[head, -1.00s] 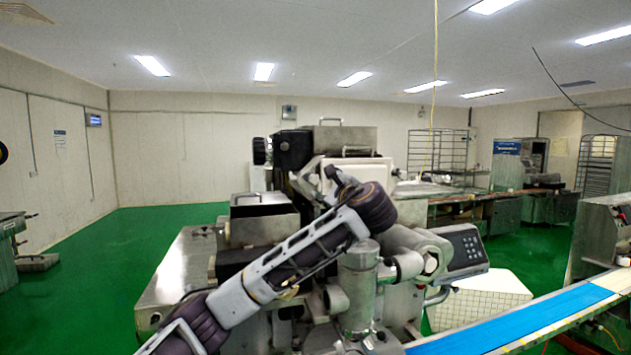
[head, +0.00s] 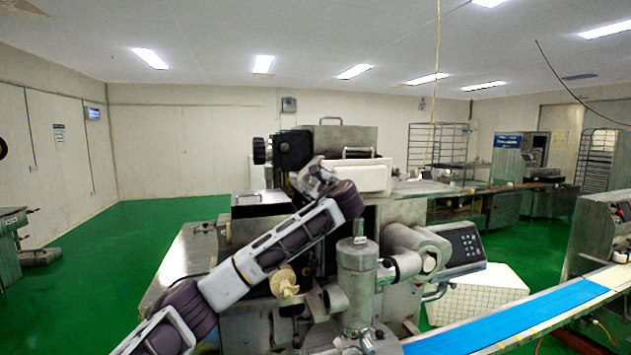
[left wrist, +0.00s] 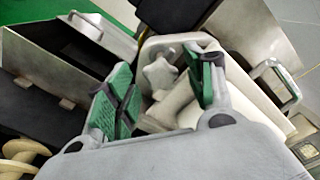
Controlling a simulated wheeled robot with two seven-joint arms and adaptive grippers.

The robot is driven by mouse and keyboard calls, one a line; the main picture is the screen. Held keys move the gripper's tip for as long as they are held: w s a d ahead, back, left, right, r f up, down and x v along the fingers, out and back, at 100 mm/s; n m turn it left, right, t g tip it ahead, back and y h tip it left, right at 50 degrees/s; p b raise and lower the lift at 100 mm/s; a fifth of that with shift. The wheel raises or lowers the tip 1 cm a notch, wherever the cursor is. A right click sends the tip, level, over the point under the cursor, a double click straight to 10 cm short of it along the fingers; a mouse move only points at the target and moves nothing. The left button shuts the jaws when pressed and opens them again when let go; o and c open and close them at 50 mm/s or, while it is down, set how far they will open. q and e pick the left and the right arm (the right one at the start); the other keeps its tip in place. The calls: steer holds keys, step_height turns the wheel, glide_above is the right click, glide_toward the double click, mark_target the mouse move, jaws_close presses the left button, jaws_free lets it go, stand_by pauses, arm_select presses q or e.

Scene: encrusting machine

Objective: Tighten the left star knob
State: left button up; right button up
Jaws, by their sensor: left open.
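In the left wrist view a pale grey star knob (left wrist: 160,76) shows between and beyond the two green-padded fingers of my left gripper (left wrist: 160,92). The fingers stand apart and I see nothing held; I cannot tell whether either one touches the knob. In the head view my left gripper (head: 318,176) is high at the front of the encrusting machine (head: 355,285), near its white housing (head: 362,176). The star knob is hidden there. My right gripper is not in view.
A beige knob (head: 284,281) shows below my left forearm. A metal hopper (left wrist: 65,45) stands beside the gripper at the left of the wrist view. A blue conveyor belt (head: 500,329) and a keypad panel (head: 465,243) are to the right. Green floor (head: 90,270) is free on the left.

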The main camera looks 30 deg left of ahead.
arm_select(q)
steer(key=shift+w+a, duration=0.2)
steer(key=shift+a, duration=0.05)
steer(key=c, duration=1)
